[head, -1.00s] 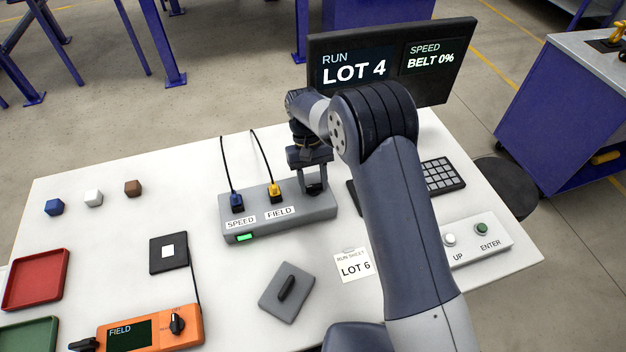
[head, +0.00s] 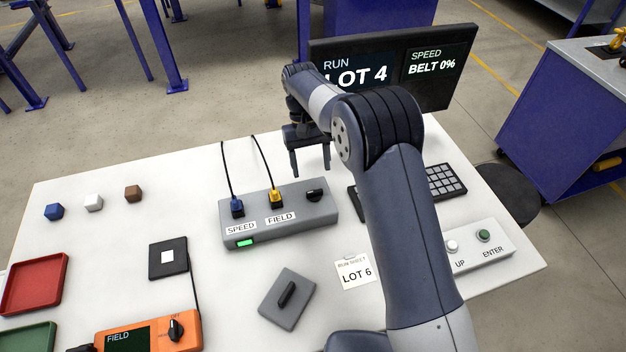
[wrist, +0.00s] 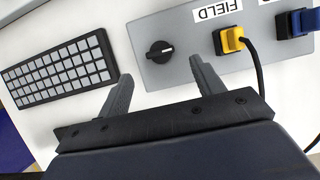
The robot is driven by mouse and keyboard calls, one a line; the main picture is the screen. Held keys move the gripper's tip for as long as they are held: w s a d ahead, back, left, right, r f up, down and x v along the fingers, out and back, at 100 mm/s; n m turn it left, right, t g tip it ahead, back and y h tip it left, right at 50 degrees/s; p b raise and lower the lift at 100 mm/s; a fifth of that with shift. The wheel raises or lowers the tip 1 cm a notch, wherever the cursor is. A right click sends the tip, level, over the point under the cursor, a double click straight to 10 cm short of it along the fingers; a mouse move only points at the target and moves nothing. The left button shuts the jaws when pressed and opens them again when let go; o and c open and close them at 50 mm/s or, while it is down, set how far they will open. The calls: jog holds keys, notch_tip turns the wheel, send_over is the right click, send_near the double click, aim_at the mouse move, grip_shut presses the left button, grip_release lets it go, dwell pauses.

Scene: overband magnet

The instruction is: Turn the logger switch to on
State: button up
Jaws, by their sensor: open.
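The grey logger box (head: 300,225) stands on the white table. It carries a blue plug (head: 237,206) labelled SPEED, a yellow plug (head: 275,198) labelled FIELD and a black rotary switch (head: 314,195) at its right end. A green light (head: 246,241) glows on its front. My gripper (head: 311,172) is open and empty, above and behind the switch, not touching it. In the wrist view the switch (wrist: 160,51) lies beyond the open fingers (wrist: 162,82), its pointer roughly sideways. I cannot read any on or off mark.
A keypad (head: 440,181) stands right of the box, and a monitor (head: 430,80) behind. A grey plate with a black knob (head: 287,296), a run sheet (head: 354,273) and an orange FIELD meter (head: 190,318) are nearer. Cables rise from the plugs. The table's left middle is mostly clear.

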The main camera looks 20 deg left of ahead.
aim_at(314, 191)
jog(key=shift+v, duration=2)
jog(key=x, duration=1.1)
jog(key=shift+p, duration=0.3)
jog(key=shift+r, duration=0.1)
jog(key=shift+w+r, duration=0.1)
